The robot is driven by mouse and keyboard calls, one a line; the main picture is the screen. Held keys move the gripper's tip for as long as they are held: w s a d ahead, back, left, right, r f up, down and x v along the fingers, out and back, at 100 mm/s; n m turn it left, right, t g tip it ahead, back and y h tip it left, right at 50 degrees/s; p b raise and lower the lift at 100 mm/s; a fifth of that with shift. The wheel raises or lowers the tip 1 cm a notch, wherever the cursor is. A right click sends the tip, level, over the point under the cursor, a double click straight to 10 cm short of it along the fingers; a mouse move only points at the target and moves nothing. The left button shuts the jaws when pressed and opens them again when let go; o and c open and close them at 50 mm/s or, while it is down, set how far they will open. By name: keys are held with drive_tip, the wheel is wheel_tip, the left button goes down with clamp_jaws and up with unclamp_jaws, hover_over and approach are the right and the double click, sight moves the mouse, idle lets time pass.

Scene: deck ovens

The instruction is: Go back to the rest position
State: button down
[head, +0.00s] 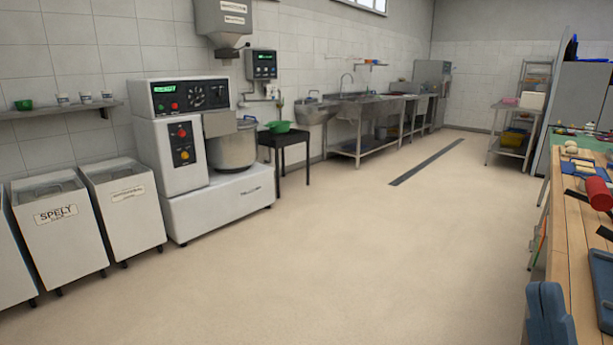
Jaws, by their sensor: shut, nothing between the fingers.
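My gripper is not in this head view, and no part of my arm can be made out for sure. The task names no other object. The view looks along a bakery room with a wide bare floor (330,240).
A wooden bench (572,232) with a red cylinder (598,193) runs along the right. A blue-grey, mitt-like shape (548,315) stands at its near edge. A mixer (185,150) and wheeled bins (62,235) line the left. Steel sinks (365,115) stand farther back. The middle floor is clear.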

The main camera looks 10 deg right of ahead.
drive_tip(key=s+a+f+m+g, duration=0.1)
drive_tip(key=s+f+m+g, duration=0.4)
drive_tip(key=s+f+g, duration=0.2)
drive_tip(key=s+a+f+m+g+y, duration=0.1)
drive_tip(key=s+f+m+g, duration=0.5)
drive_tip(key=s+f, duration=0.6)
drive_tip(key=s+g, duration=0.1)
drive_tip(key=s, duration=0.2)
drive_tip(key=shift+s+a+m+p, duration=0.15)
drive_tip(key=shift+s+m+p, duration=0.1)
drive_tip(key=shift+m+p, duration=0.05)
